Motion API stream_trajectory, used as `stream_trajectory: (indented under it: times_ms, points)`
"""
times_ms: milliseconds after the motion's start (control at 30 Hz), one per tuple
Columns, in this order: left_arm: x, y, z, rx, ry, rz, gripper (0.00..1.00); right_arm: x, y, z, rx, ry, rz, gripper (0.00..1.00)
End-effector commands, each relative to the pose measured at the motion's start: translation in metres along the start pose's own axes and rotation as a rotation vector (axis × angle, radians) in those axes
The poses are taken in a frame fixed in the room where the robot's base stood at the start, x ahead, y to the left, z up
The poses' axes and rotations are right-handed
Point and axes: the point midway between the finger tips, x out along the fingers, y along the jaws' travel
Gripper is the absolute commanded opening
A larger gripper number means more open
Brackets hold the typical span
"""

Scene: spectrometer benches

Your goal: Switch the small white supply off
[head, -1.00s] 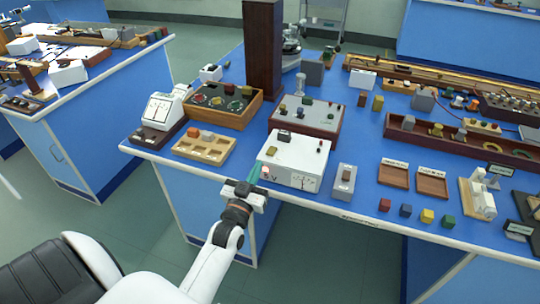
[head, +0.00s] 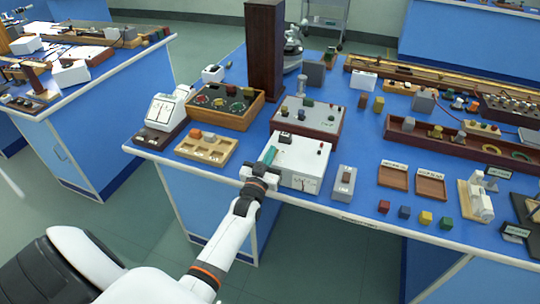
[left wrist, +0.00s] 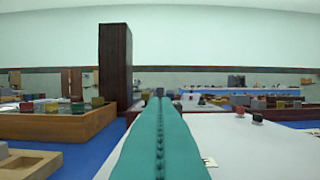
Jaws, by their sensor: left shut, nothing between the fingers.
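The small white supply (head: 304,160) stands at the front edge of the blue bench, with a pale top, a meter on its front face, a dark switch-like part (head: 285,138) and a small red part (head: 321,146) on top. My left gripper (head: 269,155) has teal fingers shut with nothing between them. They reach over the left part of the supply's top; I cannot tell whether they touch it. In the left wrist view the closed fingers (left wrist: 158,125) point forward, with the white top (left wrist: 255,148) to their right. My wrist hides the front's left part. My right gripper is not in view.
A wooden compartment tray (head: 206,150) and a white meter (head: 163,112) stand left of the supply. A small grey box (head: 343,184) stands right of it. Behind are a wood-framed panel (head: 308,118), a terminal box (head: 222,106) and a tall dark column (head: 264,55).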

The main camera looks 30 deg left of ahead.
Motion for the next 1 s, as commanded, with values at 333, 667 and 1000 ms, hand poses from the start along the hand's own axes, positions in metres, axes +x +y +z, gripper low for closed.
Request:
stream_trajectory:
  times_ms: [333, 667, 1000]
  points:
    - [-0.003, 0.000, -0.007, 0.000, 0.000, 0.000, 0.00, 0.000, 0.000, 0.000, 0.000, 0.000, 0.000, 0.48]
    - [-0.006, 0.000, -0.021, 0.000, -0.052, 0.000, 0.00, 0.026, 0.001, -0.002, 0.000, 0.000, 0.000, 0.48]
    - [-0.004, 0.000, -0.011, 0.000, -0.073, 0.000, 0.00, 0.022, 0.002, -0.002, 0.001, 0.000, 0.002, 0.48]
